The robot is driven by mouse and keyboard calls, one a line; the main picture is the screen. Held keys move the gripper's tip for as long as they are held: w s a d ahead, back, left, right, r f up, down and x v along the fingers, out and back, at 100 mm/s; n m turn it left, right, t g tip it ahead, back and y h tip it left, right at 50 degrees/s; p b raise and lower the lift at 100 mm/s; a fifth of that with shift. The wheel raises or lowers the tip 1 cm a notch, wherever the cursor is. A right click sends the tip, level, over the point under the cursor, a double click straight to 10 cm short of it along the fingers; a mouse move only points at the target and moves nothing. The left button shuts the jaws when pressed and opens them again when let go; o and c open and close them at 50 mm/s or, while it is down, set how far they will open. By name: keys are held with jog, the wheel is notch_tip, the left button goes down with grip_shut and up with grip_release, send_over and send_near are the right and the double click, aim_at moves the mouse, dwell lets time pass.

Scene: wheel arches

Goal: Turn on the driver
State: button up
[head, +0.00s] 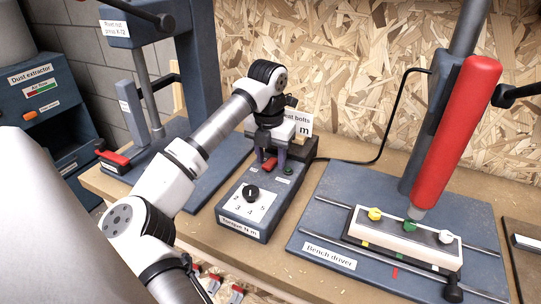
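The bench driver is a red upright cylinder (455,135) on a dark stand with a blue-grey base plate (330,215). A cable runs from the stand toward the control box (238,222), labelled "Torque N m". The box has a black knob (251,193) on a white numbered dial. A red switch (270,164) and a small green round part (289,171) are at its far end. My gripper (270,160) points down over that end, its two fingers apart on either side of the red switch. Whether they touch it, and the switch's position, I cannot tell.
A white block (390,243) with yellow, green and white knobs sits under the driver, between rails. A rivet nut press (143,90) stands at left, a dust extractor (35,85) further left. A sign (303,123) stands behind my gripper. Bare bench shows between box and driver.

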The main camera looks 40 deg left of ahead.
aim_at(269, 163)
jog(key=shift+r, duration=0.1)
notch_tip(269, 163, up, 14)
jog(key=b, duration=0.2)
jog(key=shift+s+f, duration=0.2)
jog(key=shift+s, duration=0.25)
dwell(0.4)
